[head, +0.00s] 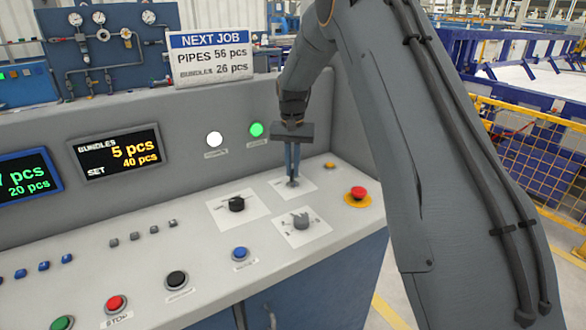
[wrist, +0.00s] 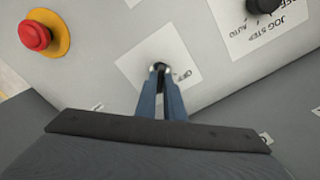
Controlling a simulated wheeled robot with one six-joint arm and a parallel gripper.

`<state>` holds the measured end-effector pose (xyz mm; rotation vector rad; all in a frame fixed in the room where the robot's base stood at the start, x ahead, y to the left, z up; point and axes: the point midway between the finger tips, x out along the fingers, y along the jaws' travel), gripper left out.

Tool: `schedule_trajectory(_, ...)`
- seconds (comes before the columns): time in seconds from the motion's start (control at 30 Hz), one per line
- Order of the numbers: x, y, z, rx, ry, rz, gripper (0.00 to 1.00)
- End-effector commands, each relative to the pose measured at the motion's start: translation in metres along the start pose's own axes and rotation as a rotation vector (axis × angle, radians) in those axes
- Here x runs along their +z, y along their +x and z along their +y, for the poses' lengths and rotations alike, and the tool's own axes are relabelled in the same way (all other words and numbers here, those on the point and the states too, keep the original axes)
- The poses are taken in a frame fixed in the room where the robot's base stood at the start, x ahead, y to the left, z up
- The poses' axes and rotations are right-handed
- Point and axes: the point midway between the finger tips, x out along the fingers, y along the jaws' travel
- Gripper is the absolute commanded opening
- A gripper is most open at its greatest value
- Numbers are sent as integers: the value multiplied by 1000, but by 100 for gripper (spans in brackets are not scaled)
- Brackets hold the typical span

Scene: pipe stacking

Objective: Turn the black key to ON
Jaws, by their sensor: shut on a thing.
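The black key (wrist: 161,74) stands in a round metal lock on a white label plate (wrist: 186,59) on the sloping console top. The plate carries the word OFF, seen upside down in the wrist view. My gripper (wrist: 160,78) comes from above and its two blue-grey fingers are shut on the key. In the head view my gripper (head: 292,176) points down at the same plate (head: 305,185), behind the other knobs. The fingers hide most of the key, and its exact angle cannot be read.
A red emergency button (head: 358,192) on a yellow base stands right of the key. A lit green lamp (head: 256,129) and a white lamp (head: 214,139) are on the panel behind.

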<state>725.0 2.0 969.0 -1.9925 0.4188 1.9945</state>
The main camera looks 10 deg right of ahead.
Motion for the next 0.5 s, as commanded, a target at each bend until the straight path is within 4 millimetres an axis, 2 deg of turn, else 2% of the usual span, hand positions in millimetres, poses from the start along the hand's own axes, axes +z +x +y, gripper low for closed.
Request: schedule_trajectory(0.5,-1,-2,-1,-2,74,4,0)
